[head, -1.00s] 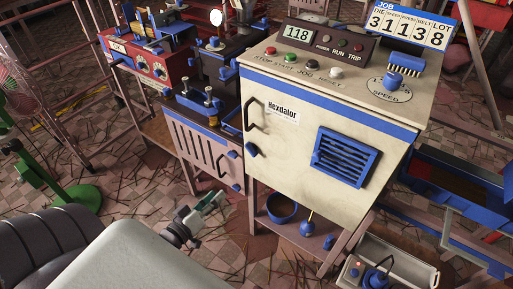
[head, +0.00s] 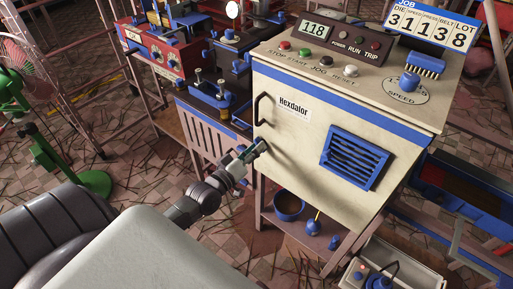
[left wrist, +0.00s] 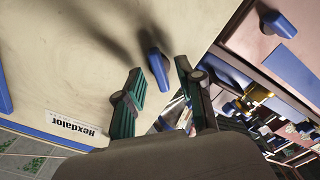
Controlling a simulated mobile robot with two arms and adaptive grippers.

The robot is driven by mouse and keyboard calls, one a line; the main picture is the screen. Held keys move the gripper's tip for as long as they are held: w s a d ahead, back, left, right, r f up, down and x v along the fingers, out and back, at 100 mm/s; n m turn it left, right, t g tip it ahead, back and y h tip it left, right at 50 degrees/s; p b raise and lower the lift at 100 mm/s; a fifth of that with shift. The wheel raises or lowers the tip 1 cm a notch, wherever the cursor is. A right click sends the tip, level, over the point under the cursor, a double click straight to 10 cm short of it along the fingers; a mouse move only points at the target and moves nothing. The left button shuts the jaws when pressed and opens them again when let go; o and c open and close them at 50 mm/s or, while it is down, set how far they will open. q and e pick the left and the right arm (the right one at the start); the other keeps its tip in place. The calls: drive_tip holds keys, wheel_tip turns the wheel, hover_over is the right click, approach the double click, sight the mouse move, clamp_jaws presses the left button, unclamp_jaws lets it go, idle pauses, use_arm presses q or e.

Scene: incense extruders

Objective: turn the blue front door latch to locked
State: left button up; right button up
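The blue front door latch (head: 261,145) is a small knob on the left side of the cream cabinet door (head: 305,165), below the dark pull handle (head: 261,109). My left gripper (head: 246,154) is right at the latch in the head view. In the left wrist view its two green-padded fingers (left wrist: 160,74) are spread apart, with the blue latch (left wrist: 157,65) between their tips. I see a gap on the right side of the latch; contact on the left cannot be told. The latch's long shape lies slightly tilted in that view. My right gripper is not in view.
A blue louvred vent (head: 355,157) sits on the door to the right. A neighbouring slatted cabinet (head: 205,135) stands close on the left. Another blue knob (left wrist: 277,24) shows in the left wrist view. A grey tray (head: 400,270) lies low at right.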

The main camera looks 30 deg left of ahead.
use_arm(q)
drive_tip(key=shift+w, duration=0.5)
clamp_jaws()
drive_tip(key=shift+m, duration=0.3)
drive_tip(key=shift+m+p, duration=2.95)
drive_tip(key=shift+m, duration=3.35)
